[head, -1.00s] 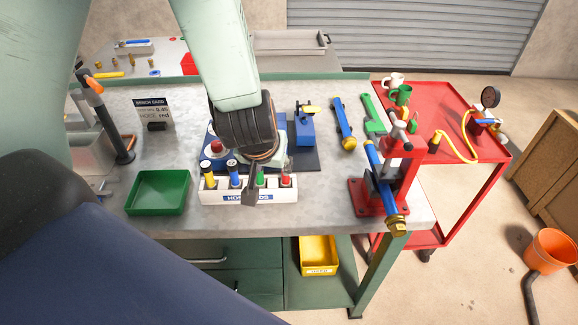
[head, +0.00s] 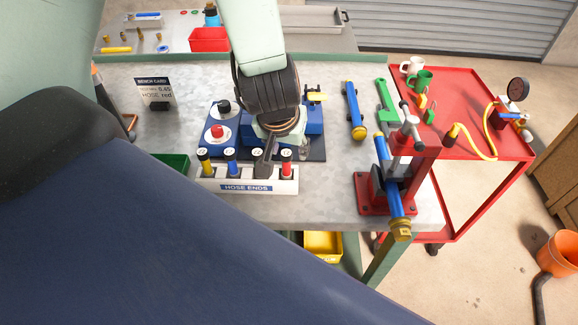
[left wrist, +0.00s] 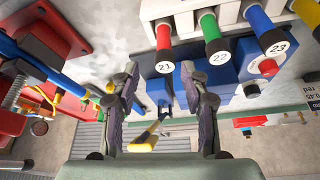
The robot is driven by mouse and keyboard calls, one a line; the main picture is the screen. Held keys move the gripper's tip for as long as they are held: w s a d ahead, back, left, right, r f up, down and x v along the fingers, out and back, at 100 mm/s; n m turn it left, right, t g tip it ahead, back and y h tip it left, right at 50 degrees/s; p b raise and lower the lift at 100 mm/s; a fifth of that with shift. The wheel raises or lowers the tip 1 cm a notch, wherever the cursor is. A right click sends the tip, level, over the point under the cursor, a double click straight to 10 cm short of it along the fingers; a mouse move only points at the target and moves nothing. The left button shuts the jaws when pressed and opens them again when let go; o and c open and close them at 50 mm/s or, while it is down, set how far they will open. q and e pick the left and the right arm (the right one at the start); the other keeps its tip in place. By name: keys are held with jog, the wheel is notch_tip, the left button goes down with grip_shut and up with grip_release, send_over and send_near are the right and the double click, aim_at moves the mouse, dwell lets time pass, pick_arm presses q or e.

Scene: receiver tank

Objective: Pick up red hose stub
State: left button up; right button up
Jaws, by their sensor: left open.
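In the left wrist view the red stub (left wrist: 163,36) has a dark collar and an end marked 21. My left gripper (head: 264,170) is open and empty, just left of the red stub in the head view, covering most of the green stub. In the left wrist view the open fingers (left wrist: 160,72) straddle the red stub's numbered end in the picture; contact cannot be told. The green stub (left wrist: 210,28) is beside it. My right gripper is not in view.
The blue stub (head: 231,163) and yellow stub (head: 205,163) share the rack. A red clamp stand (head: 372,190) holds a blue hose to the right. A green tray (head: 172,163) is partly hidden at left.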

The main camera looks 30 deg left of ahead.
aim_at(289, 160)
pick_arm(q)
jog(key=b+x, duration=0.1)
jog(key=x, duration=0.2)
jog(key=b+x, duration=0.1)
jog(key=x, duration=0.2)
jog(key=shift+s+a+f, duration=0.15)
jog(key=shift+a+f, duration=0.1)
jog(key=shift+f, duration=0.25)
jog(key=shift+a, duration=0.15)
jog(key=shift+c, duration=1.2)
jog(key=c, duration=0.6)
grip_shut()
